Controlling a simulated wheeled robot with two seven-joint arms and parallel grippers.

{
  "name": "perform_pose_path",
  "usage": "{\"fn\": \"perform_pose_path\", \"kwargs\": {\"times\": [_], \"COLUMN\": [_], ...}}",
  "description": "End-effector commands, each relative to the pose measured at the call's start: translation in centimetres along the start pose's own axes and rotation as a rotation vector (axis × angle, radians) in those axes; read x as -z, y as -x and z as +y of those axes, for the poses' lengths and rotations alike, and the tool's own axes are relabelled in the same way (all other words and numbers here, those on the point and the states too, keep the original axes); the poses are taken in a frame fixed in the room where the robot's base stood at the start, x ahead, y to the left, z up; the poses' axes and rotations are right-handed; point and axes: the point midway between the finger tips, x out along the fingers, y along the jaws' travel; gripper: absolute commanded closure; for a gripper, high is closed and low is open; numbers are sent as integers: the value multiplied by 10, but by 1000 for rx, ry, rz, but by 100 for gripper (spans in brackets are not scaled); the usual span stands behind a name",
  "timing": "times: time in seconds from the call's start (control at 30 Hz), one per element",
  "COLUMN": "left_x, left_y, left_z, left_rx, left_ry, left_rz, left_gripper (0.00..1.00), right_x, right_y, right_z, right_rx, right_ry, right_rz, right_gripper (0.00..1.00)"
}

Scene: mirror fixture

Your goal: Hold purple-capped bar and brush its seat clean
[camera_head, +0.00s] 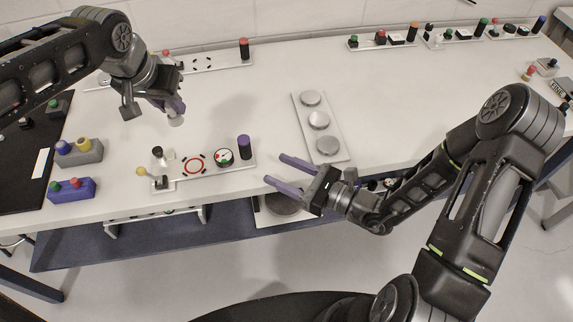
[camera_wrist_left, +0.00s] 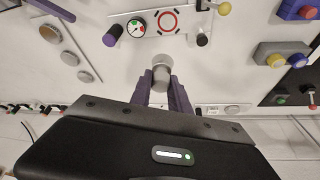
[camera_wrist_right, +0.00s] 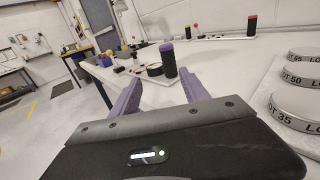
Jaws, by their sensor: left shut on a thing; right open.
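The purple-capped bar (camera_head: 244,148) stands upright, dark-bodied, at the right end of a white plate (camera_head: 177,184). It also shows in the left wrist view (camera_wrist_left: 112,36) and the right wrist view (camera_wrist_right: 168,60). The same plate bears a red ring mark (camera_head: 193,166). My left gripper (camera_head: 176,109) is shut on a small pale cylindrical piece (camera_wrist_left: 161,70) above the table, behind the plate; I cannot tell whether it is a brush. My right gripper (camera_head: 282,173) is open and empty at the table's front edge, right of the bar and apart from it.
A round gauge (camera_head: 224,156) and a lever (camera_head: 158,181) share the plate. A tray with three silver discs (camera_head: 319,120) lies to the right. Button boxes (camera_head: 78,152) stand at left. A red-capped bar (camera_head: 244,49) stands at the back. The table between is clear.

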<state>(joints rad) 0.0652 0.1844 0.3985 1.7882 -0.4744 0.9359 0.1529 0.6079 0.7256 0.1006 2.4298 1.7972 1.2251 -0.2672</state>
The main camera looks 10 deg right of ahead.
Motion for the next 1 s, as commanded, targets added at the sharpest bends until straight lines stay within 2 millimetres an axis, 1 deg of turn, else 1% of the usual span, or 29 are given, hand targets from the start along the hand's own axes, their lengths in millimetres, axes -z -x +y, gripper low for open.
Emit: {"fn": "perform_pose_path", "kwargs": {"times": [0.03, 0.13, 0.43, 0.57, 0.67, 0.77, 1.0], "left_x": [0, 0, 0, 0, 0, 0, 0], "left_y": [0, 0, 0, 0, 0, 0, 0], "left_z": [0, 0, 0, 0, 0, 0, 0], "left_rx": [0, 0, 0, 0, 0, 0, 0], "left_ry": [0, 0, 0, 0, 0, 0, 0], "left_rz": [0, 0, 0, 0, 0, 0, 0], "left_gripper": [100, 100, 100, 100, 100, 100, 100], "right_x": [-3, -6, -6, -6, -6, -6, -7], "right_y": [1, 2, 2, -2, -9, -22, -65], "right_z": [-7, -14, -14, -14, -14, -14, -16], "right_rx": [27, 52, 53, 51, 49, 48, 47], "right_ry": [-2, -4, -5, -4, -4, -4, -3], "right_rz": [-11, -22, -22, -22, -23, -24, -23], "right_gripper": [46, 46, 46, 46, 46, 46, 46]}}
